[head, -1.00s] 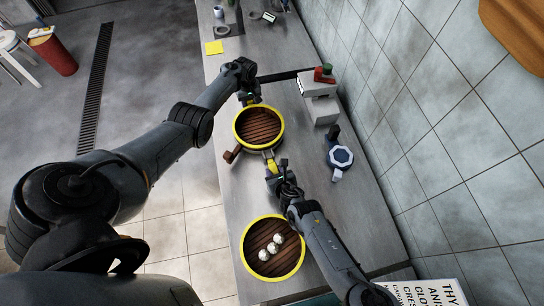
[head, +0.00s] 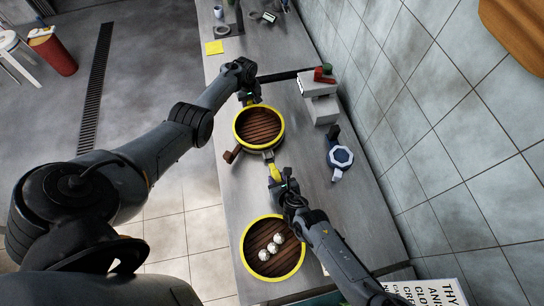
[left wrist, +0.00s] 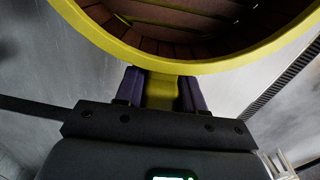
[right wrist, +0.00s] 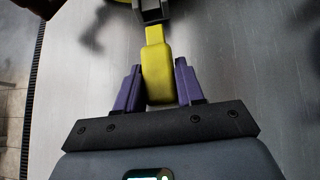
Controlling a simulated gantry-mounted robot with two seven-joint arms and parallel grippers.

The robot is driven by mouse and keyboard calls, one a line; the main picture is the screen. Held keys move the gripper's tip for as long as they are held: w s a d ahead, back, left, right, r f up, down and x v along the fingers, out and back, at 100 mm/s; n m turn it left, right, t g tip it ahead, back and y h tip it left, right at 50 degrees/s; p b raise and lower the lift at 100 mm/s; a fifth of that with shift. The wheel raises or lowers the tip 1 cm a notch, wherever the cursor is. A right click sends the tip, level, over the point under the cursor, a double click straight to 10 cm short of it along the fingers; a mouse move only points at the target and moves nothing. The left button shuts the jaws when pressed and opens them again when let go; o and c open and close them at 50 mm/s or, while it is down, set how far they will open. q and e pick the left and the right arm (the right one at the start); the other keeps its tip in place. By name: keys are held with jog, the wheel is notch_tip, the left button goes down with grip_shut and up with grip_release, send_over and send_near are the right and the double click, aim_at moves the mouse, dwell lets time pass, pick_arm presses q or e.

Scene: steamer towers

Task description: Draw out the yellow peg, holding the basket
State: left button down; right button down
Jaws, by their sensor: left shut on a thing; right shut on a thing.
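The basket (head: 259,127), a round brown slatted steamer with a yellow rim, stands mid-counter in the head view. Its rim (left wrist: 180,58) crosses the top of the left wrist view. My left gripper (head: 251,101) is shut on a yellow tab (left wrist: 161,93) at the basket's far side. The yellow peg (right wrist: 156,65) points at a grey bracket (right wrist: 152,10) on the basket's near side. My right gripper (head: 275,177) is shut on the peg's thick end. The peg's narrow end meets the bracket's edge; I cannot tell whether its tip is still inside.
A second yellow-rimmed steamer (head: 247,266) with several white buns stands nearer on the counter. A brown handle (head: 231,157) sticks out left of the basket. A blue-white octagonal object (head: 340,157) and a grey block (head: 321,108) stand right, near the tiled wall.

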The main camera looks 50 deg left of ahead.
aim_at(278, 180)
jog(key=shift+d+r, duration=0.1)
jog(key=shift+d, duration=0.05)
dwell(0.3)
jog(key=shift+r, duration=4.2)
pick_arm(q)
jog(key=c, duration=0.7)
grip_release()
jog(key=shift+c, duration=0.2)
jog(key=shift+o, duration=0.7)
